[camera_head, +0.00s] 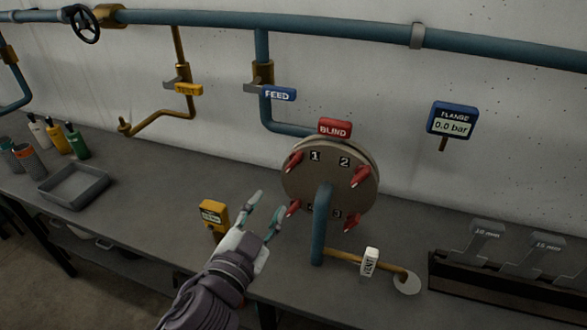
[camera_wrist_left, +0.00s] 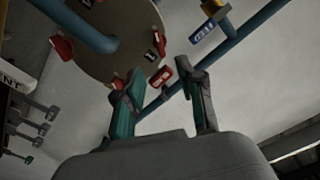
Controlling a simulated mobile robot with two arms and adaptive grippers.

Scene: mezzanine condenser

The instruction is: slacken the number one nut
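The round flange (camera_head: 335,185) carries red nuts around its rim and printed numbers on its face. The number one nut (camera_head: 294,163) is at the upper left, beside the "1" plate (camera_head: 315,156); another nut (camera_head: 293,208) is at the lower left. My left gripper (camera_head: 266,206) is open and empty, in front of the flange's lower left edge and apart from the number one nut. In the left wrist view the gripper's two fingers (camera_wrist_left: 163,95) are spread, with the flange (camera_wrist_left: 105,35) beyond them. My right gripper is not in view.
A red BLIND tag (camera_head: 334,128) tops the flange. A blue pipe (camera_head: 321,225) stands before it, near a VENT tag (camera_head: 369,262). A yellow box (camera_head: 213,215) stands left of my gripper. A wrench rack (camera_head: 500,283) is at right; a grey tray (camera_head: 75,187) is at left.

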